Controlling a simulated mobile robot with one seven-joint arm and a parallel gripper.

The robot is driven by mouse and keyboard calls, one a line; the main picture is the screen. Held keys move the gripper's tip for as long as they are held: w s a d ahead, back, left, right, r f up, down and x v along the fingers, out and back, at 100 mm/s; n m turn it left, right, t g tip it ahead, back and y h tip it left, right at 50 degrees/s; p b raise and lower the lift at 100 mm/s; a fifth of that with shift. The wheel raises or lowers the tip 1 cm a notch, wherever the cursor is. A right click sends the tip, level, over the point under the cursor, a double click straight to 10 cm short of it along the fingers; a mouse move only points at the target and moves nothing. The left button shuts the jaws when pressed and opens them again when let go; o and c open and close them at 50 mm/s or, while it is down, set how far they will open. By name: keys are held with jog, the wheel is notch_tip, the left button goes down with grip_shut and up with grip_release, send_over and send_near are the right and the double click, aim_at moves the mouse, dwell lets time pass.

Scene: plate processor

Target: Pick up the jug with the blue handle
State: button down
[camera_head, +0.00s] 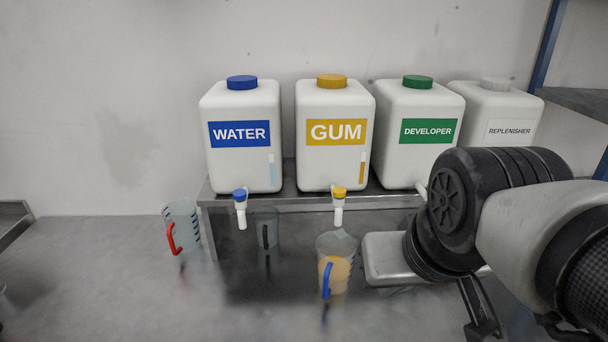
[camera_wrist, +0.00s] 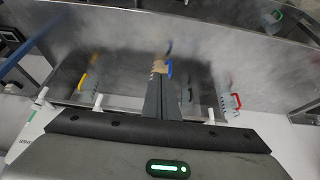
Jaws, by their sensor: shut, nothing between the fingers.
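The jug with the blue handle (camera_head: 338,262) is clear and holds amber liquid. It stands upright on the metal counter below the yellow-topped tap, its blue handle facing the front. In the wrist view its amber body and blue handle (camera_wrist: 169,69) show just beyond my fingertips, which partly hide it. My gripper (camera_wrist: 161,82) is shut and empty, pointing toward that jug. I cannot tell from this view how far the fingers are from it. In the head view my arm is at the right, apart from the jug.
A red-handled jug (camera_head: 185,228) stands left and a black-handled one (camera_head: 266,230) sits under the water tap. A yellow handle (camera_wrist: 82,82) shows in the wrist view. White tanks (camera_head: 240,160) stand on a raised shelf behind, taps (camera_head: 338,207) overhanging.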

aim_at(332, 271)
jog(key=c, duration=1.9)
grip_release()
jog(key=shift+w, duration=0.3)
jog(key=o, duration=1.8)
jog(key=w+a+f+m+g+b, duration=0.1)
jog(key=w+f+m, duration=0.1)
jog(key=w, duration=1.1)
jog(key=shift+w+a+f+m, duration=0.15)
jog(key=shift+a+f+m, duration=0.2)
jog(key=shift+f, duration=0.25)
jog(key=shift+o, duration=0.5)
jog(key=w+a+f+m+h+b, duration=0.1)
jog(key=w+a+f, duration=0.2)
jog(key=w+f, duration=0.3)
jog(key=w, duration=0.4)
jog(key=shift+w+f+m+g+h, duration=0.2)
jog(key=shift+f+m+g+h, duration=0.1)
jog(key=shift+f+m, duration=0.05)
jog(key=p+x, duration=0.1)
jog(key=x, duration=1.6)
jog(key=shift+w+f, duration=0.25)
jog(key=shift+w, duration=0.3)
